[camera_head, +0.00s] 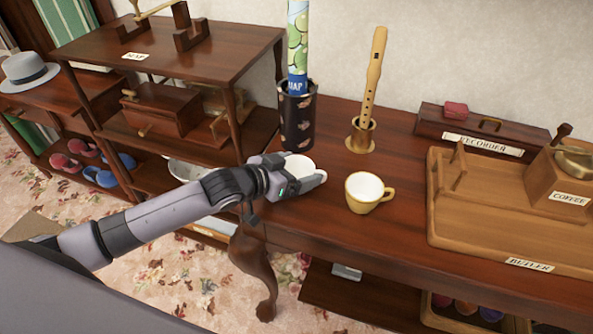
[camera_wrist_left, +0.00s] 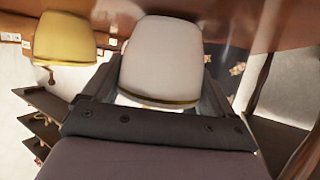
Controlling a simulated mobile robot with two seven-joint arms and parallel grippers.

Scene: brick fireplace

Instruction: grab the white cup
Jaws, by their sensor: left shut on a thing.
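The white cup (camera_head: 299,166) is at my left gripper (camera_head: 303,184), near the left end of the dark wooden table. In the left wrist view the white cup (camera_wrist_left: 160,60) sits between the two fingers, which are shut on it. The gripper hides most of the cup in the head view, and I cannot tell whether it touches the tabletop. A yellow cup (camera_head: 368,193) with a handle stands upright just to the right, apart from the gripper. It also shows in the left wrist view (camera_wrist_left: 64,38). My right gripper is not in view.
A dark patterned holder (camera_head: 297,120) with a rolled map stands behind the gripper. A recorder (camera_head: 374,75) stands upright in a brass holder (camera_head: 361,136). A wooden tray (camera_head: 470,235) with a coffee grinder (camera_head: 560,180) fills the right. A shelf unit (camera_head: 215,50) stands left.

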